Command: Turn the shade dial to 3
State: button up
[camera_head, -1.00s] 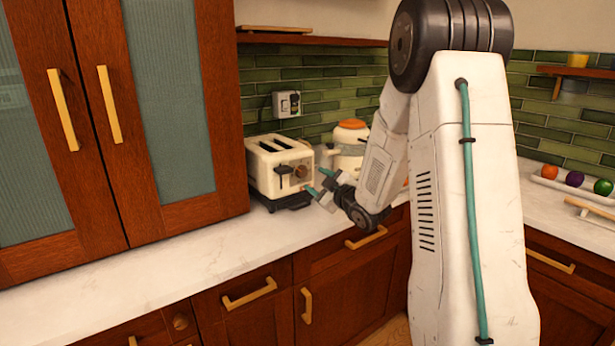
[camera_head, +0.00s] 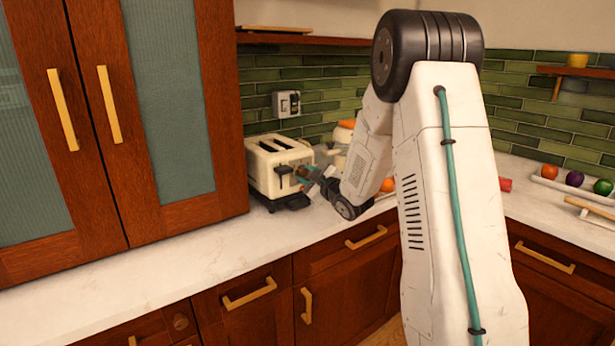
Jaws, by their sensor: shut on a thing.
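The cream toaster (camera_head: 267,172) stands on the counter against the green tile wall, with two slots on top. Its front faces right and carries a dark lever (camera_head: 284,170). The shade dial is on that front, now hidden behind my gripper's fingers, so its setting cannot be read.
A kettle with an orange lid (camera_head: 345,126) stands behind my arm, partly hidden. A wall socket (camera_head: 287,104) is above the toaster. A tall wooden cabinet (camera_head: 160,110) stands close on the left. The counter (camera_head: 200,255) in front is clear.

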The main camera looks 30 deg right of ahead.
jog(key=shift+m, duration=0.3)
jog(key=m, duration=0.9)
jog(key=shift+a, duration=0.1)
dwell(0.4)
jog(key=o, duration=1)
